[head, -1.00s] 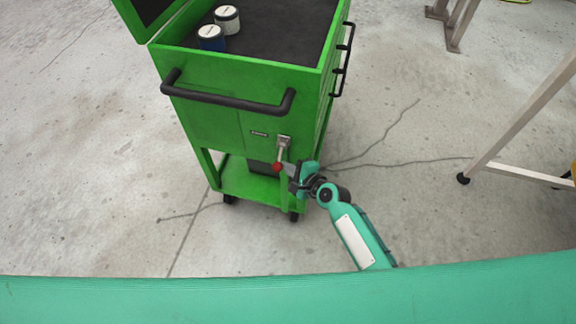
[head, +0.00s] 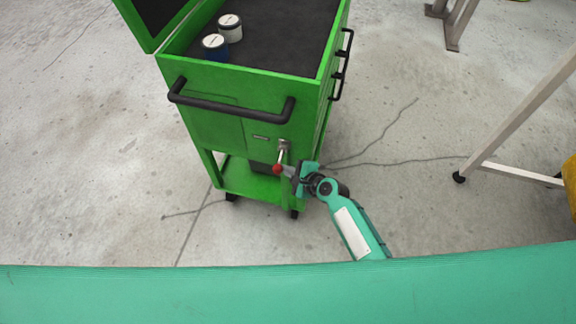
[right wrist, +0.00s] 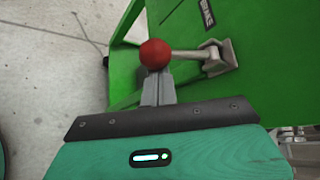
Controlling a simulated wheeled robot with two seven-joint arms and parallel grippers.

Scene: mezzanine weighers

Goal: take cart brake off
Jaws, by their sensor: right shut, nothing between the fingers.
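The green cart (head: 215,130) stands in front of me, with a black handle bar (head: 232,105) across its near end. The brake lever, with a red ball knob (head: 278,169), hangs down from a metal bracket (head: 284,145) on the cart's near face. It also shows in the right wrist view, where the red knob (right wrist: 155,54) sits at the fingertips and the rod runs right to the bracket (right wrist: 217,57). My right gripper (head: 287,170) is shut and empty, its fingers (right wrist: 158,88) right at the knob. I cannot tell whether they touch it. My left gripper is not in view.
Two lidded jars, one white (head: 230,28) and one blue (head: 214,47), stand on the cart's dark top. A small label (right wrist: 207,12) is beside the bracket. The concrete floor around the cart is mostly clear.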

